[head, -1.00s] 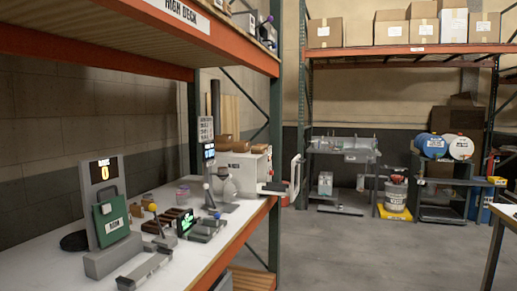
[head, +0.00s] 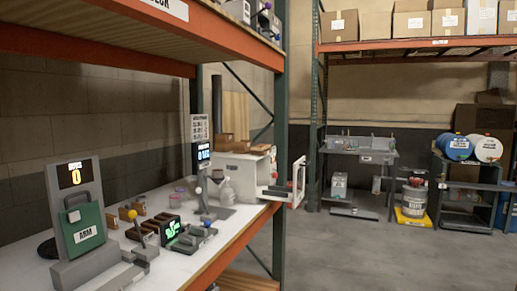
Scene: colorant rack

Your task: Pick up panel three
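I cannot make out anything marked as panel three. A green plate labelled ARM (head: 84,230) stands upright in a grey stand with a display reading 0 (head: 74,175), at the left of the workbench. A white upright frame with a red part (head: 298,182) stands at the bench's far right end, beside a light grey box machine (head: 238,172). A small device with a green lit screen (head: 171,228) sits mid-bench. Neither of my grippers is in view.
The bench top (head: 190,266) lies under an orange shelf beam (head: 225,38), with a green post (head: 279,150) at its right end. Grey floor (head: 350,255) is open to the right. Behind are a grey sink-like bench (head: 361,150), a yellow-based bucket (head: 412,204) and blue drum (head: 455,147).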

